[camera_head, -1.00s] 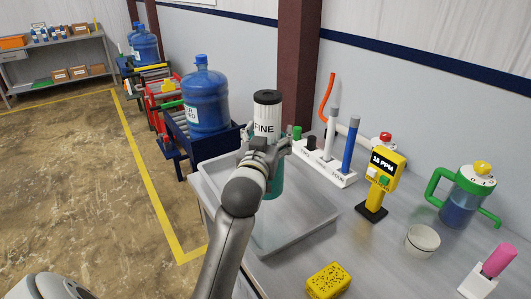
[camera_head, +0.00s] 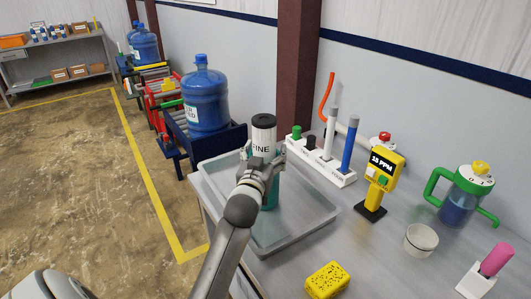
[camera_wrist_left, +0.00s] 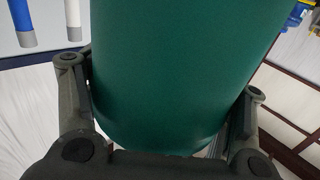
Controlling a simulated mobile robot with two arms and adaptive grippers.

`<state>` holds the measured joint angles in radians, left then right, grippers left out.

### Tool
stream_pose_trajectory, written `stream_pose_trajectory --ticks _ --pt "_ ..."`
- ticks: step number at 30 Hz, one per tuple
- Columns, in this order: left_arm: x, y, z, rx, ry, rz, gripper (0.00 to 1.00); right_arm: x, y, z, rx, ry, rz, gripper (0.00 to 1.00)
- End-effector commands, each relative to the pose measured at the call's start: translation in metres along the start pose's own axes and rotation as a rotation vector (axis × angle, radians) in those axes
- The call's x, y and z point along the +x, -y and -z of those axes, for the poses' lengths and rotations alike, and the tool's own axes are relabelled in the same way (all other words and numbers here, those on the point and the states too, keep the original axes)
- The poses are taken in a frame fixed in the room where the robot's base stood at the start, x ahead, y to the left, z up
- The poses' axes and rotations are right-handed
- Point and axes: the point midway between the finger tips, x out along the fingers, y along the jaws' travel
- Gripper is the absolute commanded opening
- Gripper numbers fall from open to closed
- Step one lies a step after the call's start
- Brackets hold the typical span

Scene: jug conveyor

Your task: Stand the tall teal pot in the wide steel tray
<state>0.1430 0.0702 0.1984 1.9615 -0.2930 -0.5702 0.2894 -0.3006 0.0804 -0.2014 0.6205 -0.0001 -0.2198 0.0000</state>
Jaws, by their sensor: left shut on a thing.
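The tall teal pot (camera_head: 270,194) has a teal lower body, a white band with dark lettering and a black top. My left gripper (camera_head: 264,168) is shut on it around the middle. The pot stands about upright over the back part of the wide steel tray (camera_head: 308,212). I cannot tell whether its base touches the tray floor. In the left wrist view the teal body (camera_wrist_left: 185,70) fills the space between the two fingers of the left gripper (camera_wrist_left: 162,80). My right gripper is not in view.
A white rack (camera_head: 322,165) with coloured tubes stands behind the tray. A yellow meter (camera_head: 381,178), a white cup (camera_head: 421,240), a green-handled jug (camera_head: 460,200) and a yellow sponge (camera_head: 327,281) are on the bench. A blue water bottle (camera_head: 205,100) stands at the back left.

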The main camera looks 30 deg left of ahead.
Motion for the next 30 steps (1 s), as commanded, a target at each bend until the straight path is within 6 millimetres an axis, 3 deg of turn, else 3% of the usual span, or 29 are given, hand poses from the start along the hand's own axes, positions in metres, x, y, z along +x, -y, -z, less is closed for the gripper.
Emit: stream_pose_trajectory --ticks 5,6,10,23,30 --pt "0.000 0.000 -0.001 0.000 -0.005 0.000 0.19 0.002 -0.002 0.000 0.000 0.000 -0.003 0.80" --pt "0.000 0.000 -0.002 0.000 0.000 0.000 0.79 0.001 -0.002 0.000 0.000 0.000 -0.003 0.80" --pt "0.000 0.000 -0.003 0.000 0.000 0.000 0.96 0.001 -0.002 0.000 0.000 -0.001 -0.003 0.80" --pt "-0.001 0.000 0.002 0.001 -0.001 0.000 0.96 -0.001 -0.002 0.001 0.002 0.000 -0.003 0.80" --pt "-0.031 0.000 -0.002 -0.001 0.001 0.000 0.96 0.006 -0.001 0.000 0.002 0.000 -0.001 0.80"
